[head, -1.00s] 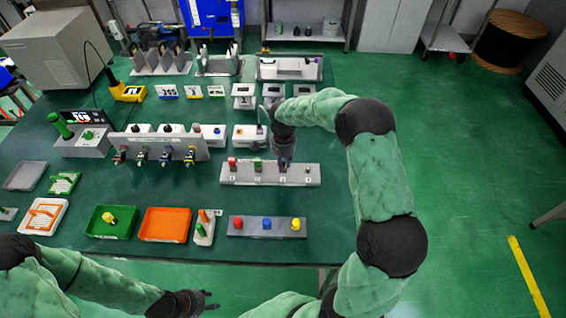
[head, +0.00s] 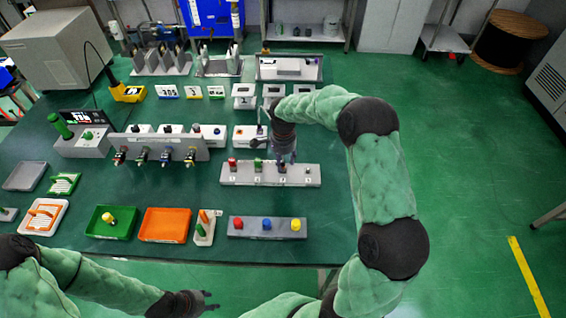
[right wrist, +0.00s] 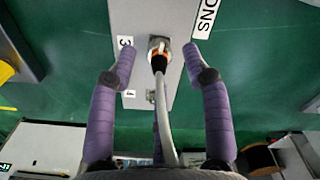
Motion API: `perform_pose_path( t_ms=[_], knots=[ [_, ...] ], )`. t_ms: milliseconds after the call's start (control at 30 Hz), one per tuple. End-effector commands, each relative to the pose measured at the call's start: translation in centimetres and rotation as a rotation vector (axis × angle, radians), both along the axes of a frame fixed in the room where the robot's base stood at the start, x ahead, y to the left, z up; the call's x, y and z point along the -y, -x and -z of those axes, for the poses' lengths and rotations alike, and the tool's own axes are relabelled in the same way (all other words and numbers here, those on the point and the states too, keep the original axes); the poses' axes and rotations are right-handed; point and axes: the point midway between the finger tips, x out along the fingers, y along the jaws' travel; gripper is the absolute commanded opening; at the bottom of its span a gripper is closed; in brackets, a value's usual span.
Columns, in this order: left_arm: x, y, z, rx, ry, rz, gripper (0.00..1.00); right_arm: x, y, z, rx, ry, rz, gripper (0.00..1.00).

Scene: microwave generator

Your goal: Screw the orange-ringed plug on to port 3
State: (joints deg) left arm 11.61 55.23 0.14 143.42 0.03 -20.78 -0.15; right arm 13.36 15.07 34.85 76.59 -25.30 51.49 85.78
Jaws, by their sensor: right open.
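The orange-ringed plug (right wrist: 159,61) sits on a metal port beside the label 3 (right wrist: 125,42) in the right wrist view; its grey cable (right wrist: 167,115) runs back toward the camera. I cannot tell how far it is screwed on. My right gripper (right wrist: 159,50) is open, one purple finger on each side of the plug with gaps between. In the head view my right gripper (head: 283,158) is over the third position of the light grey port strip (head: 240,180) and partly hides it. My left gripper (head: 210,300) is open and empty at the front edge.
A red plug (head: 232,162) stands at the strip's left end. A grey block with red, blue and yellow knobs (head: 267,235) lies in front. A panel with several connectors (head: 160,141) stands to the left. Green (head: 98,232) and orange (head: 150,236) trays lie front left.

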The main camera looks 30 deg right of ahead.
Motion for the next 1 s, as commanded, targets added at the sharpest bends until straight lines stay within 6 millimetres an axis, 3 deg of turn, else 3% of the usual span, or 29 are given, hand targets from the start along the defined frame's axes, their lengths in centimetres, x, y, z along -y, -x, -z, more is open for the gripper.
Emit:
perform_pose_path(
  t_ms=[300, 500, 700, 1000],
  knots=[
    [0.0, 0.0, 0.0, 0.000, 0.000, 0.000, 0.40, 0.0, -0.1, -6.3, 0.004, 0.001, 0.000, 0.49],
    [0.0, 0.0, 0.0, 0.000, 0.000, 0.000, 0.40, -0.1, -0.1, -9.2, 0.002, -0.001, 0.000, 0.49],
    [0.0, 0.0, 0.0, 0.000, 0.000, 0.000, 0.40, 0.0, 0.0, -10.4, 0.001, -0.001, 0.000, 0.49],
    [0.0, 0.0, 0.0, 0.000, 0.000, 0.000, 0.40, 0.0, 0.0, -10.5, 0.001, -0.001, 0.000, 0.49]
  ],
)
